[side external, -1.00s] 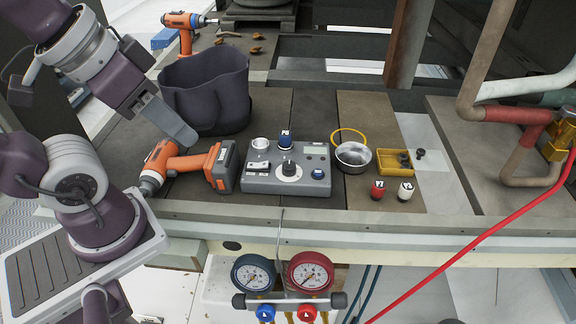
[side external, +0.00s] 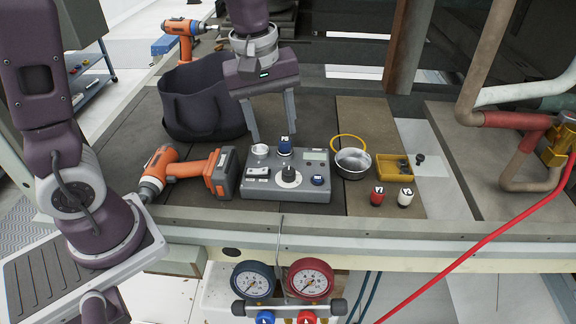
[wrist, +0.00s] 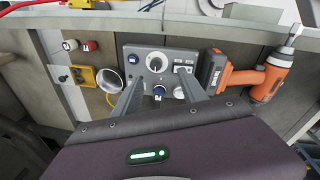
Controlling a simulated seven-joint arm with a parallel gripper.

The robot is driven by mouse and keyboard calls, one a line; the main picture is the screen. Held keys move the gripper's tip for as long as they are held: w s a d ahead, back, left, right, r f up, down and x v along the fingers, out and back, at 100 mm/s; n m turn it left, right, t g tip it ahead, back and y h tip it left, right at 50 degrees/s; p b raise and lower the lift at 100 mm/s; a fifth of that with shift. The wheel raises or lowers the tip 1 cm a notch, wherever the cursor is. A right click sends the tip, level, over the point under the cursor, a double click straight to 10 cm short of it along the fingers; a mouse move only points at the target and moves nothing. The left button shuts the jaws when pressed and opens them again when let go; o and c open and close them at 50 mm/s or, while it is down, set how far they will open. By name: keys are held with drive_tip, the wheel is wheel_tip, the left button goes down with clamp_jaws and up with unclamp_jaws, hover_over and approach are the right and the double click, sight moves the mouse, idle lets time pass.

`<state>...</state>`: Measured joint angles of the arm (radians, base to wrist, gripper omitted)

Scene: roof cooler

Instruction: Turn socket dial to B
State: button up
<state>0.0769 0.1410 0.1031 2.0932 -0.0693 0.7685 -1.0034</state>
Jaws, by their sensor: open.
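The grey control box (side external: 286,185) lies on the wooden deck. My gripper (side external: 273,137) is open, pointing down above the back of the box. In the wrist view, the blue piece (wrist: 159,91) shows between my fingers (wrist: 160,78), and the dial (wrist: 157,63) lies beyond their tips. I cannot tell whether anything is touched.
An orange drill (side external: 190,173) lies left of the box, and a dark bucket (side external: 190,113) stands behind it. A metal bowl (side external: 352,163), a yellow tray (side external: 380,169), and red (side external: 377,196) and white (side external: 405,197) capped cylinders are to the right. Gauges (side external: 309,278) hang below the front edge.

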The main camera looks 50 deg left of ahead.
sight(288, 170)
drive_tip(key=w+f+n, duration=0.1)
drive_tip(key=f, duration=0.1)
drive_tip(key=w+f+n, duration=0.1)
drive_tip(key=f, duration=0.1)
drive_tip(key=w+f+n+g, duration=0.1)
drive_tip(key=f, duration=0.1)
drive_tip(key=shift+w+a+f, duration=0.1)
drive_tip(key=shift+w+f, duration=0.1)
drive_tip(key=shift+w, duration=0.15)
wheel_tip(288, 170, down, 7)
drive_tip(key=shift+w+r, duration=0.1)
drive_tip(key=shift+r, duration=0.1)
clamp_jaws()
